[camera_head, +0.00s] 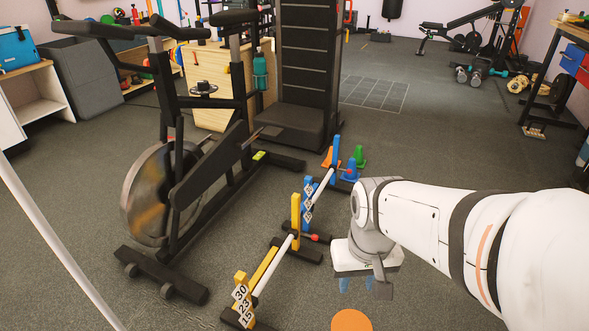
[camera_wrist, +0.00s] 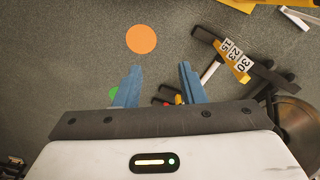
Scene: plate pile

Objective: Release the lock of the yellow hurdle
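The yellow hurdle (camera_head: 296,214) stands on the floor left of my gripper in the head view, with yellow uprights, black feet and a white bar. Its near upright carries number plates 30, 23 and 15. In the wrist view this numbered yellow part (camera_wrist: 238,64) is at upper right. A small red knob (camera_head: 314,237) shows by the far upright's foot; I cannot tell whether it is the lock. My gripper (camera_wrist: 159,68) points down with blue fingers apart and nothing between the tips. In the head view my gripper (camera_head: 357,284) is right of the hurdle, apart from it.
An exercise bike (camera_head: 180,190) is close on the hurdle's left. An orange disc (camera_head: 351,321) lies on the floor near my gripper. Open floor lies to the upper right.

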